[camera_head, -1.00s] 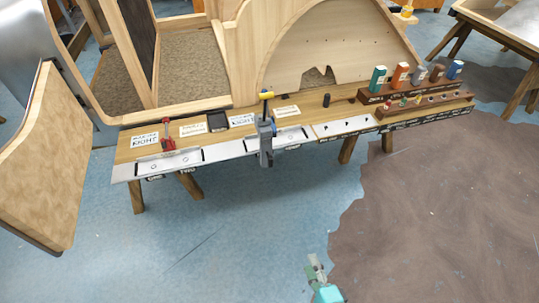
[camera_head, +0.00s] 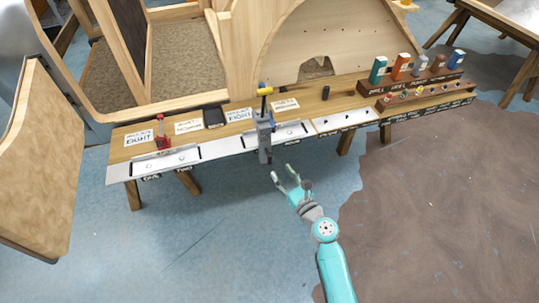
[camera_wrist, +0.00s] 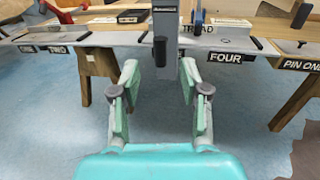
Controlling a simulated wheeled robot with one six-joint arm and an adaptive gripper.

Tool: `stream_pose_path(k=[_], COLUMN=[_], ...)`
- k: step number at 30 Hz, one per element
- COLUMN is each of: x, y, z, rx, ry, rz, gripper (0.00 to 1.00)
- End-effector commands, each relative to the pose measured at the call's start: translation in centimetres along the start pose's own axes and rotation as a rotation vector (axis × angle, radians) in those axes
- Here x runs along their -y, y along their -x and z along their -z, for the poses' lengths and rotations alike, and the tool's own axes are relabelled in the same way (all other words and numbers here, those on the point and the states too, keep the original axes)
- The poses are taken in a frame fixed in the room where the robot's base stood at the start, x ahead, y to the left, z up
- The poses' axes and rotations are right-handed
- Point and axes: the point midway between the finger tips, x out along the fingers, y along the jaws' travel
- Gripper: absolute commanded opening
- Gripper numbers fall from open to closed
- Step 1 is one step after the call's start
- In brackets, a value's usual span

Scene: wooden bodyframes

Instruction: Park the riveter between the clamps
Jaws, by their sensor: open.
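A grey upright tool with a yellow top, apparently the riveter (camera_head: 264,142), stands at the front edge of the bench. Its grey body and a black grip (camera_wrist: 160,50) show in the wrist view. A red clamp-like piece (camera_head: 161,138) stands on the left metal plate. A blue piece (camera_head: 272,116) shows close beside the grey tool; I cannot tell whether it is a separate clamp. My gripper (camera_head: 284,174) is open and empty, below and in front of the grey tool, apart from it. In the wrist view its fingertips (camera_wrist: 159,70) frame the tool's lower end.
The bench (camera_head: 222,140) carries labelled plates, paper cards and a black box (camera_head: 214,117). A dark cylinder (camera_head: 326,92) stands right of the tool. A brown rack (camera_head: 420,90) with coloured boxes is at the right end. The floor in front is clear.

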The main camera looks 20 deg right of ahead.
Motion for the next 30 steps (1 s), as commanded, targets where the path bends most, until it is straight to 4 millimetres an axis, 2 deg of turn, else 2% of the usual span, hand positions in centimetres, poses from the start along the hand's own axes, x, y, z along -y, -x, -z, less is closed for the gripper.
stream_pose_path(k=[9, 15, 21, 29, 30], x=[-0.1, 0.0, 0.0, 0.0, 0.0], y=[-5.6, -8.0, -9.1, -9.2, -9.2], z=[-0.1, 0.0, 0.1, 0.0, 0.0], rx=[0.0, -0.001, -0.002, -0.001, -0.001], ry=[0.003, 0.003, 0.003, 0.004, 0.004], rz=[-0.002, 0.0, 0.0, 0.0, 0.0], gripper=[0.45, 0.45, 0.45, 0.45, 0.4])
